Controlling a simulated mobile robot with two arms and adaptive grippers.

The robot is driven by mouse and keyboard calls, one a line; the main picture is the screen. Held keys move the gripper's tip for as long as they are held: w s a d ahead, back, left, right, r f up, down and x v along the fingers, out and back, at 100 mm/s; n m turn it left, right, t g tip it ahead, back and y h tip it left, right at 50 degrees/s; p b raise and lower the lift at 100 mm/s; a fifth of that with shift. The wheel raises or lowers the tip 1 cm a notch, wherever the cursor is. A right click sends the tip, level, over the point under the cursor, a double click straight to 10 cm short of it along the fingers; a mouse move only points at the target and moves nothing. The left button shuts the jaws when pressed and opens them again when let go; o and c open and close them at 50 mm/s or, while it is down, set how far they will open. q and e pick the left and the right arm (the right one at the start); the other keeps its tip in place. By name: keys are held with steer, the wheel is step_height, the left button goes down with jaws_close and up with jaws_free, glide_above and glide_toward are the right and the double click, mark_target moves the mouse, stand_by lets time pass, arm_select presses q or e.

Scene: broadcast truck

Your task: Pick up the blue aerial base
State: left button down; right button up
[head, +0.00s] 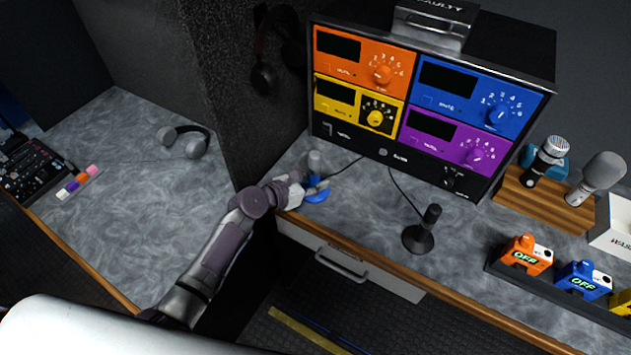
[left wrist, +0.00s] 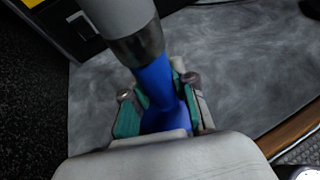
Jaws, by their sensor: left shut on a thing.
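The blue aerial base (head: 317,195) stands near the front edge of the grey counter, left of the rack, with a grey cylindrical upper part (head: 314,161). My left gripper (head: 308,189) is at it, its fingers on either side. In the left wrist view the gripper (left wrist: 160,105) is shut on the blue stem of the aerial base (left wrist: 155,80), below a dark metallic collar. The underside of the base is hidden there, so I cannot tell whether it touches the counter. My right gripper is not in view.
A rack with orange, blue, yellow and purple panels (head: 430,100) stands behind. A black aerial base (head: 418,238) with a cable is to the right. A drawer (head: 345,262) lies below the counter edge.

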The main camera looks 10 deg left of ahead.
mark_target(310, 171)
arm_select(q)
step_height(310, 171, up, 5)
steer(key=p, duration=0.4)
steer(key=shift+f+p, duration=0.1)
steer(key=shift+p, duration=0.2)
steer(key=d+r+p, duration=0.1)
steer(key=p, duration=0.1)
steer(key=s+d+r+p, duration=0.1)
steer(key=d, duration=0.1)
steer(key=shift+d+p, duration=0.1)
steer(key=shift+p, duration=0.3)
steer(key=s+d+r+p, duration=0.2)
steer(key=s+d+r, duration=0.1)
steer(key=d, duration=0.4)
steer(key=shift+d+r, duration=0.4)
steer(key=shift+s, duration=0.1)
steer(key=c, duration=1.5)
jaws_free()
jaws_close()
